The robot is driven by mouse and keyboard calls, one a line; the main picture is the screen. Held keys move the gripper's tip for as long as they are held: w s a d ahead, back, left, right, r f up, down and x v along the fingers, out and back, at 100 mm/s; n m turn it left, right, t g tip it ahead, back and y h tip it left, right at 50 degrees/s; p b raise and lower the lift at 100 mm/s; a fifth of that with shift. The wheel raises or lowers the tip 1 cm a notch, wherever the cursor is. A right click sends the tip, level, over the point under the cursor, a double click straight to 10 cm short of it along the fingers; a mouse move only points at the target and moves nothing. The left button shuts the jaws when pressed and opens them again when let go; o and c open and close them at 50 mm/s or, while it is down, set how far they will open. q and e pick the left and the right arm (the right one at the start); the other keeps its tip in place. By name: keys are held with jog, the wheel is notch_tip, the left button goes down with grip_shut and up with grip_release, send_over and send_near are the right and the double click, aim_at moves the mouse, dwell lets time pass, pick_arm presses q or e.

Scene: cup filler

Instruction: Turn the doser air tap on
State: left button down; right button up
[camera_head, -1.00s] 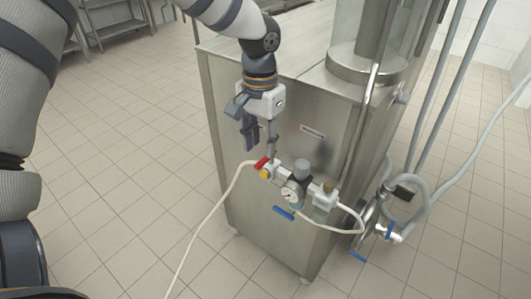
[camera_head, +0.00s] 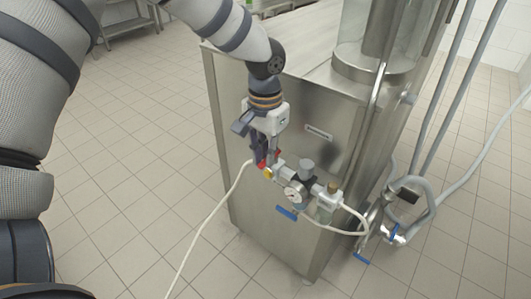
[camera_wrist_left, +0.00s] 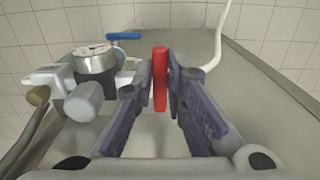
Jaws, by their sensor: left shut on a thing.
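The doser air tap has a red handle (camera_wrist_left: 160,80), which stands between my left gripper's fingers in the left wrist view. In the head view the red handle (camera_head: 262,164) shows partly behind the fingers, at the left end of the air unit on the steel cabinet's side. My left gripper (camera_head: 265,160) is shut on the red handle. The air unit's round pressure gauge (camera_head: 293,194) is just right of the tap, and it also shows in the left wrist view (camera_wrist_left: 95,58). My right gripper is not in view.
A steel cabinet (camera_head: 262,217) carries the air unit. A blue handle (camera_head: 287,213) sits below the gauge. A white hose (camera_head: 205,225) runs from the tap to the floor. Grey pipes and blue-handled valves (camera_head: 397,236) stand at the right. The tiled floor at the left is clear.

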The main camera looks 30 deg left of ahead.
pick_arm(q)
jog(key=shift+w+a+r+m+p, duration=0.1)
jog(key=shift+a+m+p, duration=0.25)
jog(key=shift+m, duration=0.65)
jog(key=shift+w+a+m+b, duration=0.1)
jog(key=shift+w+a+m, duration=0.45)
jog(key=shift+m, duration=2.1)
jog(key=shift+w+a+m+b, duration=0.1)
jog(key=shift+w+a+m, duration=0.45)
jog(key=shift+m, duration=2.05)
jog(key=shift+w+a+m+b, duration=0.2)
jog(key=shift+w+m, duration=0.6)
jog(key=shift+m, duration=1.85)
jog(key=c, duration=1.6)
grip_release()
